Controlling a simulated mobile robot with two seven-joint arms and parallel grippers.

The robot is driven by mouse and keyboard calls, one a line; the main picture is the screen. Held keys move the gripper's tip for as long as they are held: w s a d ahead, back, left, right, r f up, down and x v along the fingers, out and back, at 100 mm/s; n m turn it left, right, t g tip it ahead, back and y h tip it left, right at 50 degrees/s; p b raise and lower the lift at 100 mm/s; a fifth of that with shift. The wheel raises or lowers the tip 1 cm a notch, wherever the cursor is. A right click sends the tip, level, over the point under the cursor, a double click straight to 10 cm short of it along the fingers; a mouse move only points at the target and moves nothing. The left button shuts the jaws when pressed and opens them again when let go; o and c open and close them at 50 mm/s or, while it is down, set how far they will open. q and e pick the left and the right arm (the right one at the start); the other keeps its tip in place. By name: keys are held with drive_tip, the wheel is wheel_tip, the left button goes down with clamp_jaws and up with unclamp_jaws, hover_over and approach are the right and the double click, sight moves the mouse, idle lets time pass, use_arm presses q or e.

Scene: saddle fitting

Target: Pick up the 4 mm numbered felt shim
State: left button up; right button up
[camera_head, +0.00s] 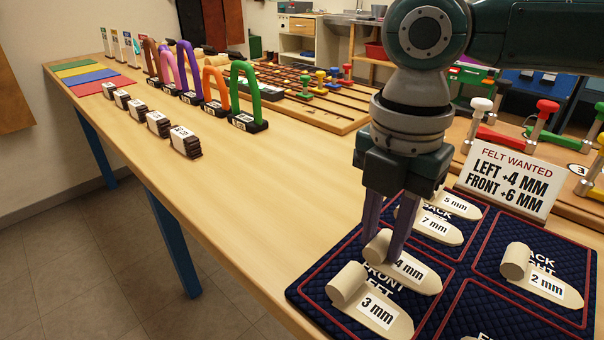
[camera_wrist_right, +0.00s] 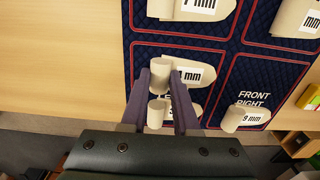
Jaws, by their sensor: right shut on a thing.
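The 4 mm felt shim (camera_head: 408,272) is a cream tongue with a rolled end and a white label. It is at the front-left panel of the navy quilted mat (camera_head: 476,268). My right gripper (camera_head: 384,240) points down with its purple fingers shut on the shim's rolled end. In the right wrist view the roll (camera_wrist_right: 160,77) sits between the fingertips (camera_wrist_right: 158,84), and a finger partly covers the label. I cannot tell whether the shim touches the mat. The 3 mm shim (camera_head: 372,308) lies close beside it, nearer to me. My left gripper is not in view.
The 7 mm shim (camera_head: 433,228) and 5 mm shim (camera_head: 456,206) lie just behind the gripper. The 2 mm shim (camera_head: 535,280) lies to the right. A "FELT WANTED" card (camera_head: 508,178) stands behind the mat. The wooden table (camera_head: 270,205) is clear to the left.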

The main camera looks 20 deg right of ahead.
clamp_jaws()
drive_tip(key=shift+r, duration=0.15)
